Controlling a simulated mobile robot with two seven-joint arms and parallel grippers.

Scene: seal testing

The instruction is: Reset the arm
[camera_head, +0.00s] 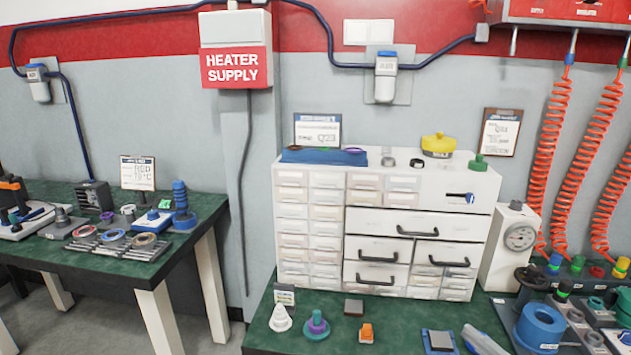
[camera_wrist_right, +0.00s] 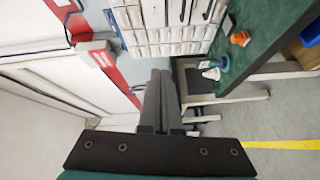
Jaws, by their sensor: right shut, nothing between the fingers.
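My right gripper (camera_wrist_right: 159,78) shows in the right wrist view, its two dark fingers together and nothing between them. It is in the air, apart from the bench and its parts. In that view the white drawer cabinet (camera_wrist_right: 165,38) is beyond the fingertips, and the green bench top (camera_wrist_right: 262,30) is to their right. My left gripper is in neither view. In the head view I cannot clearly make out either gripper.
The drawer cabinet (camera_head: 410,222) stands on the right bench. In front lie a white cone (camera_head: 280,318), a teal-purple part (camera_head: 317,326) and an orange part (camera_head: 366,333). Red coiled hoses (camera_head: 556,150) hang at right. A left bench (camera_head: 195,235) holds several parts; a floor gap separates the benches.

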